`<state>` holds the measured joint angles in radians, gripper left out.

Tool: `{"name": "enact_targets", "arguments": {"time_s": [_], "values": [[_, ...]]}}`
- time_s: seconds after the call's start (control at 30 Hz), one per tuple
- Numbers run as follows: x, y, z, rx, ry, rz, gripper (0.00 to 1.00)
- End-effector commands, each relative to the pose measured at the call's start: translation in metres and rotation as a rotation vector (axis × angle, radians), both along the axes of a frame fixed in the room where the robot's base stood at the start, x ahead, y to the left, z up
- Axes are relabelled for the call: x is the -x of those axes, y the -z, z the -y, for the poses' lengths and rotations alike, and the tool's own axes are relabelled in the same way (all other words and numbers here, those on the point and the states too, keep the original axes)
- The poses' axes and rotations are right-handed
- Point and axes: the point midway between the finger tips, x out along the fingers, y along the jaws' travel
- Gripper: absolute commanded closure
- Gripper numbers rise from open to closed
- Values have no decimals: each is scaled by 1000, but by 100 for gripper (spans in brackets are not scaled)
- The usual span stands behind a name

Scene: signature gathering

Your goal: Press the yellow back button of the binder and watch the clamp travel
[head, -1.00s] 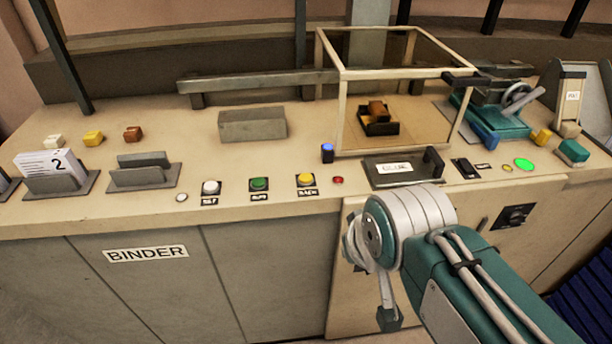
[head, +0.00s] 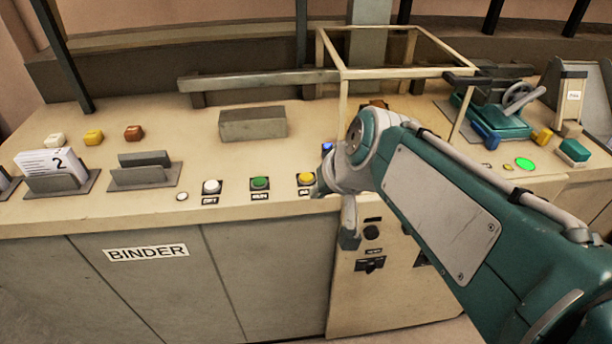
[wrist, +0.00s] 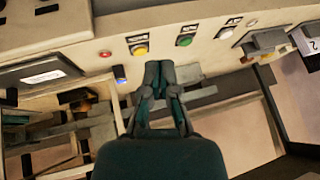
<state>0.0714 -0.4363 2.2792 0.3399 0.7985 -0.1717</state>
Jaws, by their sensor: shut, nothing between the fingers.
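The yellow button (head: 305,178) sits at the right end of a row on the console front, its label partly covered by my arm's end. To its left are the green button (head: 260,184) and the white button (head: 212,187). The wrist view also shows the yellow button (wrist: 138,48), just above and left of my gripper (wrist: 158,70). My gripper is shut and empty; I cannot tell its height above the panel, and no press shows. The BINDER label (head: 146,253) marks the cabinet. A grey block (head: 252,124) and bar (head: 260,79) stand behind the buttons; I cannot tell which is the clamp.
A red lamp (wrist: 104,54) and blue button (wrist: 120,73) lie close to the yellow button. A framed box (head: 342,100) rises at right, partly behind my arm. Card holders (head: 142,176) and small coloured blocks (head: 93,138) stand at left.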

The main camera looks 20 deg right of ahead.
Motion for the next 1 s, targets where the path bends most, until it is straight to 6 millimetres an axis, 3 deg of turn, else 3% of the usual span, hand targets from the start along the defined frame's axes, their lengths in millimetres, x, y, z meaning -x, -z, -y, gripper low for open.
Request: {"name": "enact_targets", "arguments": {"time_s": [0.3,0.5,0.7,1.0], "values": [[-101,-5,6,-181,73,57,100],[-148,-1,17,-258,121,95,100],[-165,0,21,-283,141,111,100],[-164,1,21,-283,141,111,100]]}}
